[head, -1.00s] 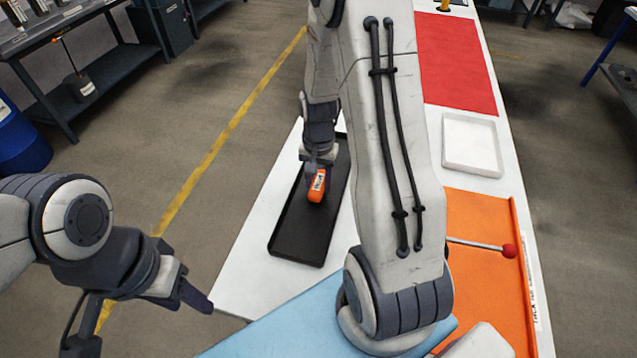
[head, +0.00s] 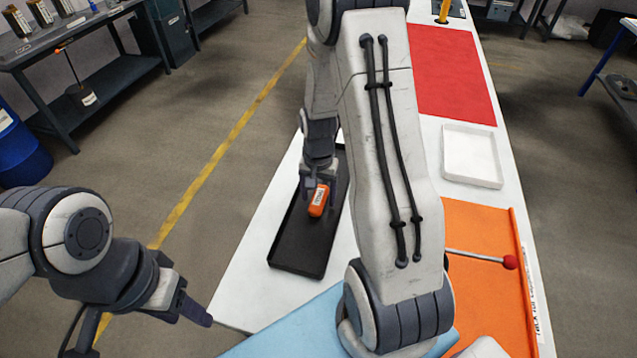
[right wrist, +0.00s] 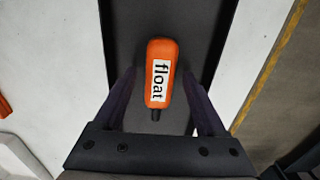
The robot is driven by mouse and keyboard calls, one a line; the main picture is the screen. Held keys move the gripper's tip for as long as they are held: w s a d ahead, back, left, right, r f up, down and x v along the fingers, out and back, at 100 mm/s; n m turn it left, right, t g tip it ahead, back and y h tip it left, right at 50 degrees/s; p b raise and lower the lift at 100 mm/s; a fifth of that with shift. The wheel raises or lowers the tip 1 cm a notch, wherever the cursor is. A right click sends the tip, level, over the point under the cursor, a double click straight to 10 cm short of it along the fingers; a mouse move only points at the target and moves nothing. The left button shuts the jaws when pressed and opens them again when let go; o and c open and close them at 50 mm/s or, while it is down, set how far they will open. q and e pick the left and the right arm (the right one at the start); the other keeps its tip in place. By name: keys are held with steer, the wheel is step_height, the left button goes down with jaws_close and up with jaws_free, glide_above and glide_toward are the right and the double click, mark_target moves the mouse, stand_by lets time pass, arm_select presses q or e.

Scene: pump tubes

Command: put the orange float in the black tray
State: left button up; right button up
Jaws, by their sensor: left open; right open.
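The orange float (head: 318,201), with a white label, is at the black tray (head: 296,250) in the head view. In the right wrist view the float (right wrist: 160,75) lies over the tray's dark floor, its label reading "float" and its dark tip toward my gripper. My right gripper (head: 316,184) is over the tray at the float's far end. In the right wrist view its two fingers (right wrist: 160,100) stand apart on either side of the float with gaps.
A white tray (head: 472,155), a red mat (head: 452,75) and an orange mat (head: 485,240) lie on the white table. A rod with a red ball (head: 510,262) lies over the orange mat. A light blue mat (head: 270,335) is at the front. My right arm hides the table's middle.

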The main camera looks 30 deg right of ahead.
mark_target(318, 197)
step_height(318, 197, up, 12)
steer(key=s+a+r+n, duration=0.2)
steer(key=s+a+n, duration=0.15)
steer(key=a, duration=0.55)
steer(key=s+a+r+n, duration=0.25)
steer(key=a+n, duration=0.25)
steer(key=a, duration=0.3)
steer(key=s+a+n, duration=0.3)
steer(key=s+n, duration=0.1)
steer(key=s, duration=0.2)
steer(key=s+a+n+y, duration=0.1)
steer(key=s+a+n, duration=0.3)
steer(key=s, duration=0.3)
steer(key=shift+s+a+r, duration=0.15)
steer(key=shift+r, duration=0.2)
steer(key=shift+n, duration=0.25)
steer(key=shift+r+p, duration=0.4)
steer(key=shift+p, duration=0.1)
